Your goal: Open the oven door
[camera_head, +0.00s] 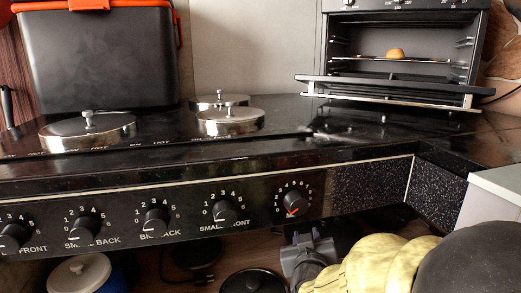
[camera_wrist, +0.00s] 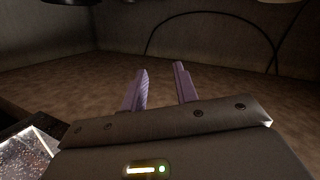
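The small oven (camera_head: 325,50) stands on the black counter at the upper right of the head view. Its door (camera_head: 385,83) is folded down at the front, so the inside shows, with a rack and a small golden-brown bun (camera_head: 396,53) on it. My gripper (camera_wrist: 161,72) shows in the wrist view with its two purple fingers apart and nothing between them. In the head view, what looks like its grey end (camera_head: 307,248) is low, below the counter front and well away from the oven door. The oven is not in the wrist view.
The black stove front (camera_head: 120,215) with a row of knobs lies between my gripper and the oven. A pale cabinet corner (camera_head: 490,200) is at the right.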

